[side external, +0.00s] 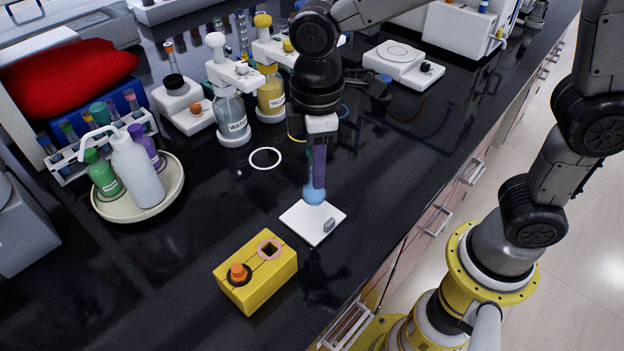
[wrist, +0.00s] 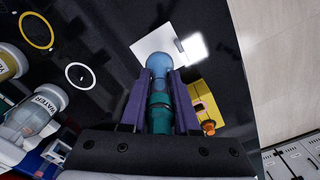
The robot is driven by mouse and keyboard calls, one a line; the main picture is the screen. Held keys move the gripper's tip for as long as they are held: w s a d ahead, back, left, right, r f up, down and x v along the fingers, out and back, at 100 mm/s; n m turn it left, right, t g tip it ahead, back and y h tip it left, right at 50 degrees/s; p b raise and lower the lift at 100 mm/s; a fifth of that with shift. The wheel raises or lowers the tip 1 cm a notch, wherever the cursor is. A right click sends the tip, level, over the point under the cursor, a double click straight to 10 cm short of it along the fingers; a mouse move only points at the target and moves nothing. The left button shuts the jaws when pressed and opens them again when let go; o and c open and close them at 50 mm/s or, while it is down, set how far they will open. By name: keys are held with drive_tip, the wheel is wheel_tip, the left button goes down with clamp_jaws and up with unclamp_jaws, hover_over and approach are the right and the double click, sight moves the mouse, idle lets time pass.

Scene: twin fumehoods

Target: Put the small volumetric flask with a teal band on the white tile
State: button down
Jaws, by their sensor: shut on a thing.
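My gripper (side external: 318,168) points down over the white tile, its purple fingers shut on the small volumetric flask (side external: 314,193). In the wrist view the flask (wrist: 158,68) shows a blue rounded body beyond the fingertips and a teal band (wrist: 160,102) between the fingers (wrist: 158,90). The tile also shows in the wrist view (wrist: 150,44). The flask's body is over the tile's back edge; I cannot tell whether it touches the tile.
A yellow box (side external: 262,283) with an orange knob stands in front of the tile. A white ring (side external: 265,149) lies behind it on the bench. Water (side external: 231,118) and yellow (side external: 271,95) bottles stand further back. A round tray (side external: 108,211) with bottles is at left.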

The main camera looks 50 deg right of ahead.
drive_tip(key=shift+w+a+f, duration=0.1)
drive_tip(key=shift+w+f, duration=0.05)
drive_tip(key=shift+f, duration=0.8)
drive_tip(key=shift+w+a+f, duration=0.1)
drive_tip(key=shift+w+f, duration=0.05)
drive_tip(key=shift+f, duration=0.8)
drive_tip(key=shift+f, duration=0.1)
drive_tip(key=c, duration=0.7)
unclamp_jaws()
drive_tip(key=shift+f, duration=0.1)
drive_tip(key=shift+o, duration=0.2)
